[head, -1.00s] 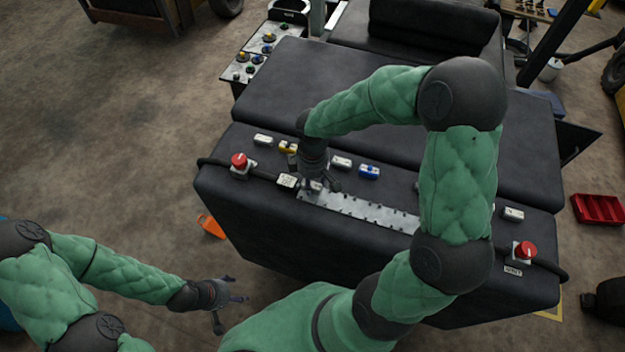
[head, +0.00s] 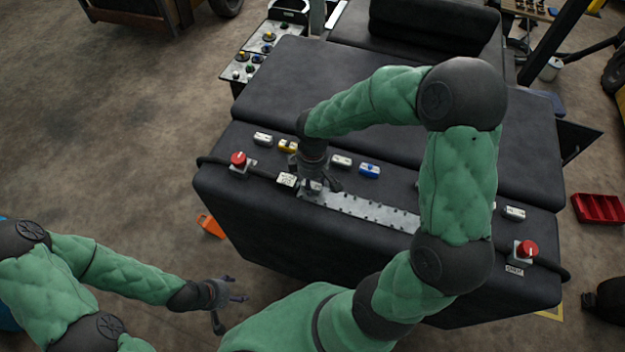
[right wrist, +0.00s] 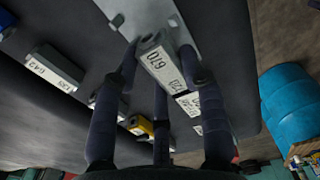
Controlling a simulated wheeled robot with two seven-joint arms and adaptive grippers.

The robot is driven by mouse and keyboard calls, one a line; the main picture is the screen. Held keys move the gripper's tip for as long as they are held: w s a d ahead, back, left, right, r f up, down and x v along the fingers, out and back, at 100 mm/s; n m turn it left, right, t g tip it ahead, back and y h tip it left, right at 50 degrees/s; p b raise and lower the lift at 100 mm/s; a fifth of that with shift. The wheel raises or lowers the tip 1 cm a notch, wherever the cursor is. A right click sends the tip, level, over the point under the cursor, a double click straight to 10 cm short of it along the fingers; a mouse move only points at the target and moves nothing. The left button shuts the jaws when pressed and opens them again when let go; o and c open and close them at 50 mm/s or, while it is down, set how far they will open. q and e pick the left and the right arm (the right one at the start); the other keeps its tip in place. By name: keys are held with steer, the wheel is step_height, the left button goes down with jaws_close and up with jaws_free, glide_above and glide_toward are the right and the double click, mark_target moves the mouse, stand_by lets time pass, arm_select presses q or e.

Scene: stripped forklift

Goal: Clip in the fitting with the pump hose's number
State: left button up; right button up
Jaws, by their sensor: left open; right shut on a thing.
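My right gripper (head: 318,189) is shut on a white fitting (right wrist: 158,62) with printed digits, over the left end of the metal strip (head: 365,207). The right wrist view shows the fitting between the fingers at the strip's end (right wrist: 140,14); I cannot tell whether it is seated. A white hose tag (head: 287,180) lies just left of the gripper and also shows in the right wrist view (right wrist: 188,103); its number is unclear. A black hose (head: 216,162) runs past a red knob (head: 238,159). My left gripper (head: 222,300) is open and empty above the floor.
Loose fittings lie behind the strip: white (head: 263,139), yellow (head: 287,146), white (head: 342,161) and blue (head: 370,171). Another white one (head: 514,213) lies right, near a second red knob (head: 527,249) and tag (head: 514,269). A red bin (head: 598,209) stands on the floor.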

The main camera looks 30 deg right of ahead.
mark_target(312, 182)
steer(key=shift+f+b, duration=0.4)
steer(key=shift+f, duration=0.1)
steer(key=shift+r, duration=0.1)
stand_by(0.3)
steer(key=shift+r+p, duration=1.95)
steer(key=shift+r, duration=0.5)
